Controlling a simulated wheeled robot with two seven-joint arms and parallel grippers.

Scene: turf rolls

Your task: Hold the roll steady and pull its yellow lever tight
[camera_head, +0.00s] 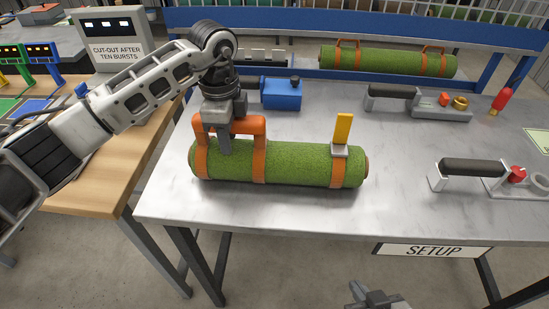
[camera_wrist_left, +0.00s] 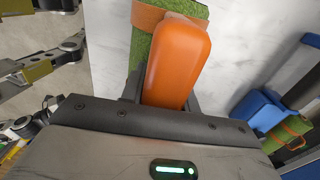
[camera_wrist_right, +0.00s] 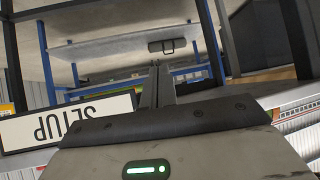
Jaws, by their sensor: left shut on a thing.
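The green turf roll (camera_head: 305,168) lies on the grey metal table with orange straps around it and an orange handle (camera_head: 250,125) on top of its left part. The yellow lever (camera_head: 343,128) stands upright on a metal buckle near the roll's right end. My left gripper (camera_head: 225,140) comes down from above and is shut on the orange handle, which also fills the middle of the left wrist view (camera_wrist_left: 178,62). My right gripper (camera_head: 372,298) is low, in front of the table and away from the roll. Its fingers are together and empty in the right wrist view (camera_wrist_right: 161,88).
A blue box (camera_head: 282,95) and black-handled tools (camera_head: 472,168) lie behind and to the right. Another turf roll (camera_head: 390,62) lies at the back. A SETUP sign (camera_head: 432,250) hangs at the front edge.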

